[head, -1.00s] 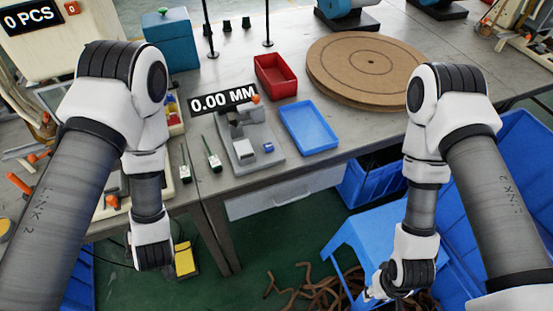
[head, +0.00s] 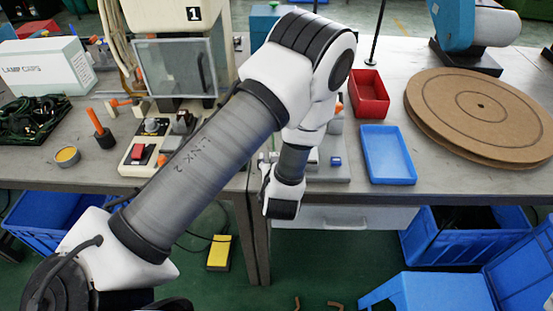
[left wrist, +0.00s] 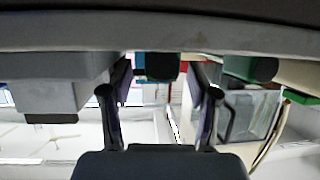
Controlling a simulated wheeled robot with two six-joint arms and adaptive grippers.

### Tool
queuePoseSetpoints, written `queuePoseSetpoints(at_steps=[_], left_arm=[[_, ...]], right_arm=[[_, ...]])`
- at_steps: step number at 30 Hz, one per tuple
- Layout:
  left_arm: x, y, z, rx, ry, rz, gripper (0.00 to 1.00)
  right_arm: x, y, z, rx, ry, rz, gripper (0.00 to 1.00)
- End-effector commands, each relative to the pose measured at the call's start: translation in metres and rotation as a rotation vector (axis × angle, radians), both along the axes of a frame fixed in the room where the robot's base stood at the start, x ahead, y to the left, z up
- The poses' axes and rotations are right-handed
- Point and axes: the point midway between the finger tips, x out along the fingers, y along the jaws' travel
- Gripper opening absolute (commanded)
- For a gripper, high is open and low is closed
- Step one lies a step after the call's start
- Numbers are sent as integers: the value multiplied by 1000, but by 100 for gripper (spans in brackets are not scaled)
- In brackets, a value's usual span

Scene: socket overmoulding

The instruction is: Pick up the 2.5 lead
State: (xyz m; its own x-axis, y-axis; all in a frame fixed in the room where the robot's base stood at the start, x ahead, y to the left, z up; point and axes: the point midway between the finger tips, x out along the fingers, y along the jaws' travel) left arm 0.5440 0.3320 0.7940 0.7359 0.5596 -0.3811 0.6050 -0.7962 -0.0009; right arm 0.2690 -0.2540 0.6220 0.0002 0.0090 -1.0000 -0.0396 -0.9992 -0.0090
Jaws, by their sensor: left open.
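I cannot pick out a lead marked 2.5 in these views. Brown curved lengths show only as small ends (head: 335,306) at the bottom edge of the head view. A tangle of dark green and black cables (head: 35,115) lies on the table at the far left. My left arm crosses the middle of the head view, its wrist over the table's front edge, and hides part of the measuring stand. In the left wrist view, my left gripper (left wrist: 162,78) has its two fingers apart with nothing seen between them. My right gripper is out of view.
A blue tray (head: 388,155), a red bin (head: 369,94) and brown round boards (head: 480,112) stand on the table at right. A white lamp caps box (head: 48,68) is at left. A blue stool (head: 425,290) and a yellow pedal (head: 219,253) are below.

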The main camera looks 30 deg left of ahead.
Motion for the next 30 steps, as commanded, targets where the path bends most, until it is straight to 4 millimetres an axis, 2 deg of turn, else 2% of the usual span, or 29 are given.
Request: queuePoseSetpoints(at_steps=[3, 10, 14, 15, 26, 30], left_arm=[[12, 9, -6, -1, 0, 1, 60], [14, 10, -8, 0, 0, -1, 60], [14, 10, -8, 0, 1, -1, 14], [14, 10, -8, 0, 1, -1, 0], [14, 10, -7, 0, 2, -2, 0], [14, 10, 0, 0, 0, -1, 0]], right_arm=[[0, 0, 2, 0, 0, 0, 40], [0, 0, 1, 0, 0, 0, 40], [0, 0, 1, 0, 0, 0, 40], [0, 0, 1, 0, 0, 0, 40], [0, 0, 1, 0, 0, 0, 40], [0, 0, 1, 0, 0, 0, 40]])
